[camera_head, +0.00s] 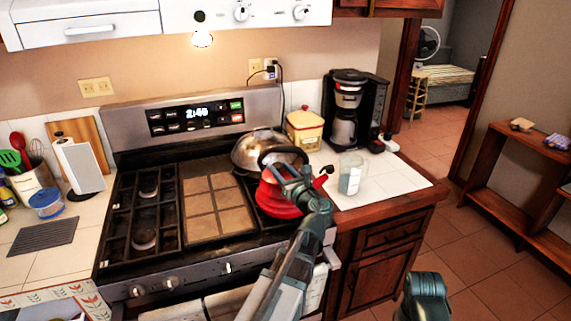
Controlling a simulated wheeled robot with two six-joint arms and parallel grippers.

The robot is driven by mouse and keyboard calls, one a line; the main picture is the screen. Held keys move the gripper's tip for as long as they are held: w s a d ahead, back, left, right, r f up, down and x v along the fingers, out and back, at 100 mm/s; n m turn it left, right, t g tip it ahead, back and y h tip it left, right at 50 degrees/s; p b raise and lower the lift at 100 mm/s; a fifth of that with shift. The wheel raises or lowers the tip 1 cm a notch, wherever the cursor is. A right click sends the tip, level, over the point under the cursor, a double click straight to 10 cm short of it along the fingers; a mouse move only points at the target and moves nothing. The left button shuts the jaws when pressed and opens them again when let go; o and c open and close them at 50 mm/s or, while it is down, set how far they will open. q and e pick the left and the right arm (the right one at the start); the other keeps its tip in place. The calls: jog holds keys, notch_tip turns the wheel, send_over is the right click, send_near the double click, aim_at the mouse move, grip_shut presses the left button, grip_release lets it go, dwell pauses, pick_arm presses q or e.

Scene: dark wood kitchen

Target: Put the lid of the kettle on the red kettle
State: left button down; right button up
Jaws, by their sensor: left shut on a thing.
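The red kettle (268,200) stands on the right burners of the stove, with its black handle (267,154) arching over the top and its spout pointing right. My left gripper (281,174) is at the top of the kettle, just below and in front of the handle. It is shut on what seems to be the kettle lid, which is mostly hidden by the fingers. I cannot tell whether the lid touches the kettle's opening. My right gripper is not in view; only a part of my right arm shows at the lower right.
A glass jar (351,174) stands on the counter to the right, with a coffee maker (346,100) and a yellow canister (304,130) behind. The griddle (212,205) left of the kettle is clear.

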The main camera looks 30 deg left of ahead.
pick_arm(q)
jog(key=w, duration=0.6)
jog(key=shift+a+f, duration=0.15)
jog(key=shift+a, duration=0.15)
jog(key=shift+s+f+b, duration=0.25)
jog(key=shift+f+b, duration=0.45)
jog(key=shift+b, duration=0.1)
jog(key=shift+s+r, duration=0.15)
jog(key=shift+r, duration=0.05)
jog(key=shift+f, duration=0.25)
jog(key=c, duration=0.7)
grip_release()
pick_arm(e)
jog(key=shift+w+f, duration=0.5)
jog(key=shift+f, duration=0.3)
pick_arm(q)
jog(key=shift+r, duration=0.1)
